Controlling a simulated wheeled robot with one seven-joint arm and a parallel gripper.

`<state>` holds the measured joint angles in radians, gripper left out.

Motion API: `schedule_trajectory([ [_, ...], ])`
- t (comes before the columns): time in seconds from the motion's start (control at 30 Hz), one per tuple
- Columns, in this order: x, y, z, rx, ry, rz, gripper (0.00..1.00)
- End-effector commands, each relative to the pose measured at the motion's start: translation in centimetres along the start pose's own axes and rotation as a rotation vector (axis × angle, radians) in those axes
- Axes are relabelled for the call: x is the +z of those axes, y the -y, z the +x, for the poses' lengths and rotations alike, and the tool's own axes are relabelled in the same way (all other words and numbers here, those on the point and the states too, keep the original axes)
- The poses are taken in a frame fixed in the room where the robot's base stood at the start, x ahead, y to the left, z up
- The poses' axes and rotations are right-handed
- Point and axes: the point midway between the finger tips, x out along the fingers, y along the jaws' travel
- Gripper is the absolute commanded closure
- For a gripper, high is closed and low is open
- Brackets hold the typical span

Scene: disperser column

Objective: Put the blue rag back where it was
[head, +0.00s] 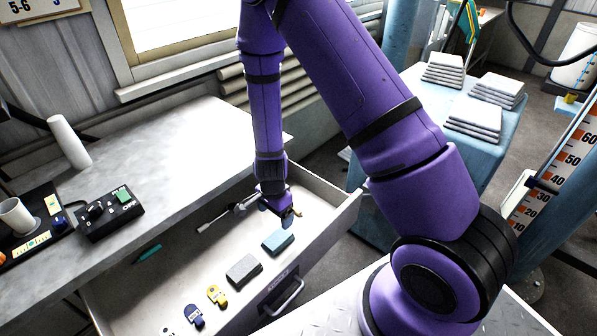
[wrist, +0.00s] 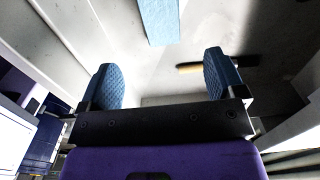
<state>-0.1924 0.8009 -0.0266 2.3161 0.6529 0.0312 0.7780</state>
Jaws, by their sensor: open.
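The blue rag (head: 278,241), a folded light-blue block, lies on the floor of the open drawer near its right end. In the wrist view a light-blue piece that looks like the rag (wrist: 158,20) shows at the top edge, partly cut off. My gripper (head: 276,207) is low in the drawer's right end, just behind the rag and apart from it. In the wrist view my gripper (wrist: 163,76) has its two blue pads wide apart with nothing between them.
The drawer (head: 335,212) also holds a grey block (head: 243,270), yellow and blue small tools, a teal marker (head: 149,253) and a metal tool (head: 222,213). A yellow-and-black item (wrist: 205,68) lies near my right finger. A control box (head: 110,214) stands on the worktop (head: 170,140).

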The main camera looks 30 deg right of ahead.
Motion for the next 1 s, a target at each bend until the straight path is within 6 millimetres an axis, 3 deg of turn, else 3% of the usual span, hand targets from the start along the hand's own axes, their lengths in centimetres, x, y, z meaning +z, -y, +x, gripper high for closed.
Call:
schedule_trajectory([
  [0.17,0.0,0.4,-1.1,-0.013,0.007,-0.017,0.11],
  [0.27,-0.1,1.1,-3.6,-0.043,0.020,-0.062,0.11],
  [0.43,-0.1,2.0,-9.9,-0.112,0.045,-0.189,0.11],
  [0.63,-0.2,1.8,-17.5,-0.188,0.052,-0.352,0.11],
  [1.0,-0.3,-2.2,-30.0,-0.298,-0.008,-0.655,0.11],
])
